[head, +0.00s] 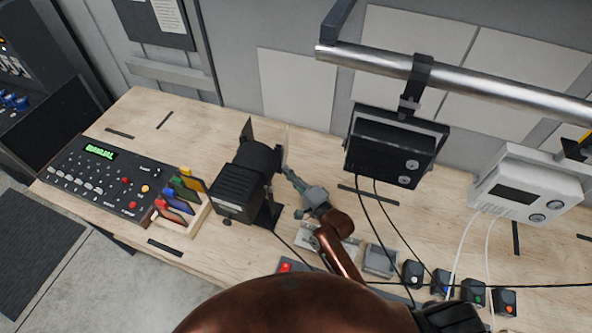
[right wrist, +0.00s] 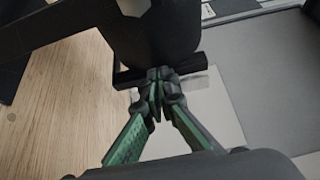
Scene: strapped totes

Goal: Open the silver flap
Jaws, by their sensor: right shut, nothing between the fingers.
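A black lamp (head: 244,180) with hinged flaps stands on the wooden bench in the head view. The silver flap (head: 285,146) is a thin pale plate on the lamp's right side, seen nearly edge-on. A darker flap (head: 247,131) rises at its back left. My right gripper (head: 288,172) is shut and empty, its tips close to the lower part of the silver flap; I cannot tell whether they touch. In the right wrist view, the shut fingertips (right wrist: 156,80) are in front of the lamp's dark body (right wrist: 152,38). My left gripper is not visible.
A control panel (head: 98,178) and a rack of coloured cards (head: 184,200) are left of the lamp. A black box (head: 392,145) hangs from a metal rail (head: 455,82), with cables trailing down. A white device (head: 525,188) and several small button boxes are at the right.

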